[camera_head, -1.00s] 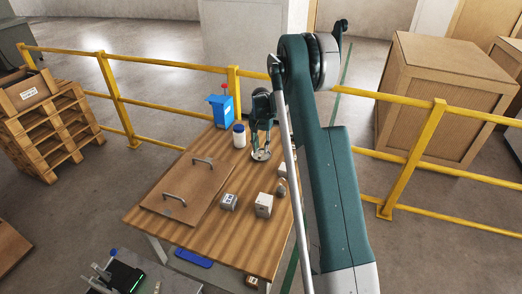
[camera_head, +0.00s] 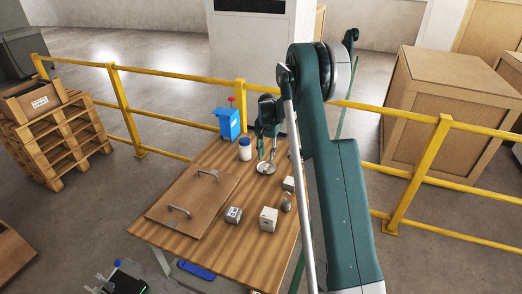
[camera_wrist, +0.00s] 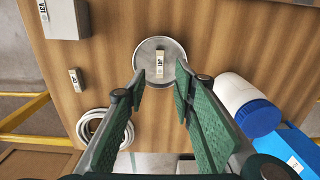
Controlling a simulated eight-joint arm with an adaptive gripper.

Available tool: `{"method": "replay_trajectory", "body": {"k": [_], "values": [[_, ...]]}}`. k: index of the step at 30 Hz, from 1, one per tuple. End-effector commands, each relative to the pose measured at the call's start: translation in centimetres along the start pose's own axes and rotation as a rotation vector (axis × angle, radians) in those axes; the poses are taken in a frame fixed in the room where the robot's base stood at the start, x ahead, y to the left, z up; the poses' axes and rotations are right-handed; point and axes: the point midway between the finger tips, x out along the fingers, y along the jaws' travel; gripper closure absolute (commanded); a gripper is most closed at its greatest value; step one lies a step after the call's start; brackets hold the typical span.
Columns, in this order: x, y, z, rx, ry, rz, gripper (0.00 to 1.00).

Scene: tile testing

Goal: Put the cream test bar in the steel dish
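The round steel dish (camera_wrist: 146,52) lies on the wooden table, near its far edge in the head view (camera_head: 266,168). A small cream bar (camera_wrist: 160,64) with a black mark lies inside the dish in the wrist view, and it is too small to make out in the head view. My gripper (camera_wrist: 160,76) is open above the dish, with its green fingers apart on either side and nothing between the tips. It shows just over the dish in the head view (camera_head: 267,156). A second small cream bar (camera_wrist: 76,80) lies on the bare table, left of the dish in the wrist view.
A white jar with a blue lid (camera_head: 245,149) and a blue device (camera_head: 229,123) stand close to the gripper. A white coil (camera_wrist: 102,126) lies beside the dish. A handled wooden board (camera_head: 194,197) and several light blocks (camera_head: 268,219) occupy the table.

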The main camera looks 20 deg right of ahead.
Motion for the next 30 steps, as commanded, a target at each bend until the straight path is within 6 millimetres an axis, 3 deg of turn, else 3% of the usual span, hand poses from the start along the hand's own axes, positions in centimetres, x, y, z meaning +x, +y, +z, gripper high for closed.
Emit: {"method": "replay_trajectory", "body": {"k": [8, 14, 30], "values": [[-0.2, 0.0, 0.1, -0.002, 0.001, -0.001, 0.74], [-1.9, -0.1, 0.9, -0.018, 0.011, -0.006, 0.74], [-11.8, 0.1, 6.9, -0.117, 0.080, -0.045, 0.74]]}}
